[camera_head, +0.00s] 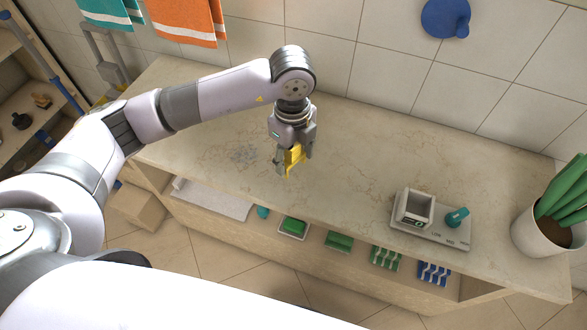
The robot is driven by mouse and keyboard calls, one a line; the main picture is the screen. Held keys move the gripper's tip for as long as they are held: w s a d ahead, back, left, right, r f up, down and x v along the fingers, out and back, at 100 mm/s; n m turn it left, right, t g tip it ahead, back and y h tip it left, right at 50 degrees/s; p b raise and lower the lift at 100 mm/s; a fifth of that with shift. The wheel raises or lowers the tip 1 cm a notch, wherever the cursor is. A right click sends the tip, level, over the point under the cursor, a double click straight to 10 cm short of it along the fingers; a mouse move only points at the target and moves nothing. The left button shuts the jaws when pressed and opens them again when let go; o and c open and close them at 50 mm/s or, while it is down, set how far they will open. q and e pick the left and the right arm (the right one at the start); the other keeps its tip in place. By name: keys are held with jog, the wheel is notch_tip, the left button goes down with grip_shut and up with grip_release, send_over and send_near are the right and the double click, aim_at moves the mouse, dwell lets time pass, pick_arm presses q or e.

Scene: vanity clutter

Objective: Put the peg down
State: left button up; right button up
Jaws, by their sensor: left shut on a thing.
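My left gripper (292,162) reaches in from the left and points down over the middle of the stone countertop (350,170). It is shut on a yellow peg (293,158), which shows between its fingers. The peg's lower end is close to the countertop; I cannot tell whether it touches. My right gripper is not in view.
A scale-like tray (430,236) with a grey open box (414,208) and a teal peg-like piece (456,217) stands at the right. A potted plant (545,232) is at the far right. Green and blue items sit on the shelf below. The countertop around the gripper is clear.

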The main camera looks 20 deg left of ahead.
pick_arm(q)
notch_tip(320, 180, down, 7)
jog(key=shift+r+p, duration=0.15)
jog(key=shift+p, duration=0.2)
jog(key=shift+f, duration=0.4)
jog(key=shift+f, duration=0.1)
jog(key=o, duration=1.1)
jog(key=shift+o, duration=0.2)
